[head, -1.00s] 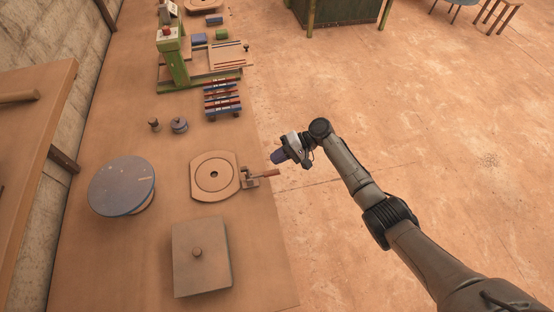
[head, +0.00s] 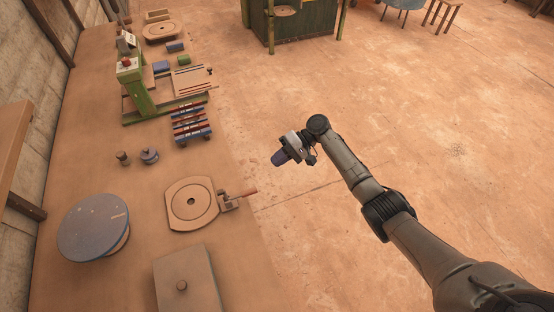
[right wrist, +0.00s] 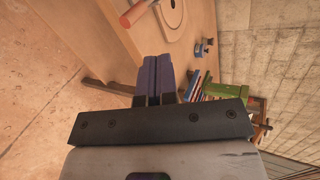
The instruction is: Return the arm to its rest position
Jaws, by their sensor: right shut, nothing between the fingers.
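My right gripper (head: 279,158) hangs in the air over the open floor, to the right of the workbench edge in the head view. In the right wrist view its two dark blue fingers (right wrist: 154,78) lie together, shut and empty. My right arm comes in from the lower right, bent at the elbow. My left gripper is not in view.
The bench (head: 110,280) holds a round plate with a handled clamp (head: 192,202), a blue-topped disc (head: 93,226), a knobbed square lid (head: 188,282), a coloured rack (head: 190,122) and a green press (head: 134,88). The floor (head: 400,130) around my arm is clear. A green cabinet (head: 300,30) stands behind.

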